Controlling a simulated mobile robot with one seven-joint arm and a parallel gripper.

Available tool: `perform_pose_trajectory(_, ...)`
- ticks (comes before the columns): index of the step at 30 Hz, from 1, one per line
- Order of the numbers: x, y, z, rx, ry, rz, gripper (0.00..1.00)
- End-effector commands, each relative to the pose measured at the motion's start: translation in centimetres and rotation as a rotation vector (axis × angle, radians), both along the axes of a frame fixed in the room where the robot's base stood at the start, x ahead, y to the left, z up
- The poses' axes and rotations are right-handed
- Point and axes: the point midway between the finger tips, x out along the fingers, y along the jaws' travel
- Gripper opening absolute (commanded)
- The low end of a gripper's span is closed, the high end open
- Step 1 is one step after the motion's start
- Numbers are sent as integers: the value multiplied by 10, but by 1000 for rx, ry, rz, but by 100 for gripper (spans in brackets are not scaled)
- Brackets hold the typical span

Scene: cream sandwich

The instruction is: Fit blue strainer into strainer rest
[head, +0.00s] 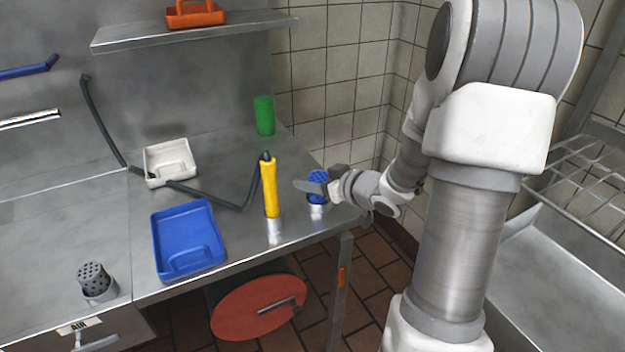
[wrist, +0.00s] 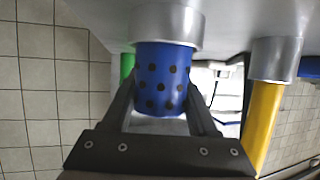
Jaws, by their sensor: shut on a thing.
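The blue strainer (wrist: 162,75), a cylinder with dark holes, is between the fingers of my gripper (wrist: 161,92) in the wrist view. My gripper is shut on it. It shows partly hidden by my gripper (head: 326,184) in the head view, where the strainer (head: 317,177) is near the table's right end. The silver strainer rest (wrist: 168,25) is a round metal cup, and the strainer's table-side end meets its rim and appears to be inside it. How deep it sits is hidden. The rest also shows below the strainer in the head view (head: 317,211).
A yellow cylinder (head: 270,190) stands in a metal holder just left of the strainer. A green cylinder (head: 264,115) is behind. A blue tray (head: 187,243), a white tray (head: 170,160) and a grey strainer (head: 94,281) are farther left. The table edge is close on the right.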

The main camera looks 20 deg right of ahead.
Motion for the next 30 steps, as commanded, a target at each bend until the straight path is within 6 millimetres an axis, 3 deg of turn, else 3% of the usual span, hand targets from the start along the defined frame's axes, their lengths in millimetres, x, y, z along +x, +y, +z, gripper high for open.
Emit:
perform_pose_trajectory(1, 0, 0, -3, 0, 0, 0, 4)
perform_pose_trajectory(2, 0, 0, -2, 0, 0, 0, 65)
perform_pose_trajectory(6, 0, 0, -1, 0, 0, 0, 89)
perform_pose_trajectory(17, 0, 0, 4, 0, 0, 0, 89)
perform_pose_trajectory(20, -11, -4, 9, 0, 0, -3, 89)
perform_pose_trajectory(30, -75, -24, 37, -1, 1, -4, 89)
